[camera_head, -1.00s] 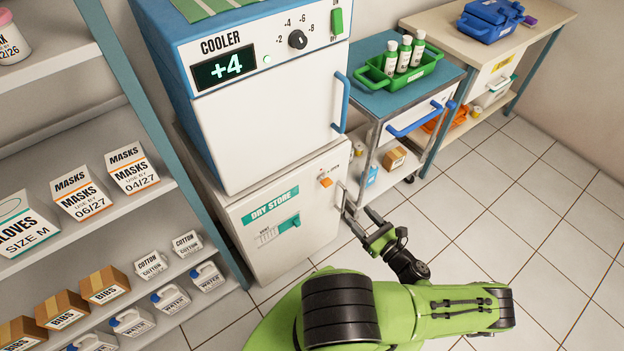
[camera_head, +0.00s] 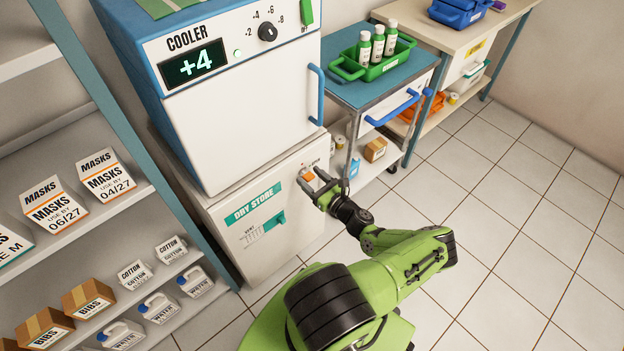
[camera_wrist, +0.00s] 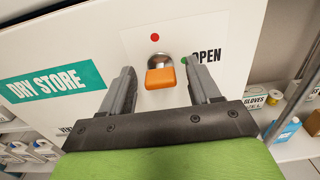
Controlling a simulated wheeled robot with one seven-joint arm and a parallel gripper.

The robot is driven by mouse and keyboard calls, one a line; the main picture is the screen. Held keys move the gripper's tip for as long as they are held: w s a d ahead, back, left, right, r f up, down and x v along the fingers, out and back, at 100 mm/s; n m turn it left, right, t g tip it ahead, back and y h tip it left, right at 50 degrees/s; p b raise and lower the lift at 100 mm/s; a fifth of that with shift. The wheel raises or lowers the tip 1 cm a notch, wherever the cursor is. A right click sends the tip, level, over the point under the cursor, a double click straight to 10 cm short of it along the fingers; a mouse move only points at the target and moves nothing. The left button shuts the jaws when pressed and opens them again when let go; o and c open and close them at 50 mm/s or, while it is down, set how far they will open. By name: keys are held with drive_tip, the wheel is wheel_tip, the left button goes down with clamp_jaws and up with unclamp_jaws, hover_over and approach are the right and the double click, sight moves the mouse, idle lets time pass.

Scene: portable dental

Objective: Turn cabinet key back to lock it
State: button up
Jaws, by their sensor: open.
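The orange cabinet key (camera_wrist: 160,77) sits in a round metal lock (camera_wrist: 160,61) on the white Dry Store cabinet door (camera_head: 254,237). In the wrist view a red dot is above the lock and a green dot with the word OPEN is to its right. The key's wide orange head lies level in that view. The key also shows in the head view (camera_head: 308,176), just beyond my fingers. My gripper (camera_head: 313,183) is open in front of the lock. In the wrist view its fingers (camera_wrist: 160,84) stand on either side of the key, with gaps between.
The cooler (camera_head: 245,110) stands on top of the cabinet. A blue-topped cart (camera_head: 352,88) with a green tray (camera_head: 378,68) stands close on the right. A supply shelf (camera_head: 140,196) is on the left. The tiled floor (camera_head: 500,220) at right is clear.

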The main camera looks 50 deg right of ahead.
drive_tip(key=shift+c, duration=0.4)
drive_tip(key=c, duration=1)
drive_tip(key=shift+o, duration=0.2)
drive_tip(key=shift+n, duration=0.3)
drive_tip(key=n, duration=0.3)
drive_tip(key=shift+b, duration=0.4)
drive_tip(key=n, duration=0.5)
drive_tip(key=shift+a+b, duration=0.15)
drive_tip(key=shift+b, duration=0.15)
drive_tip(key=n, duration=0.5)
drive_tip(key=shift+w, duration=0.1)
drive_tip(key=shift+a+f+n+b, duration=0.15)
drive_tip(key=shift+n+b, duration=0.15)
drive_tip(key=shift+n, duration=1.9)
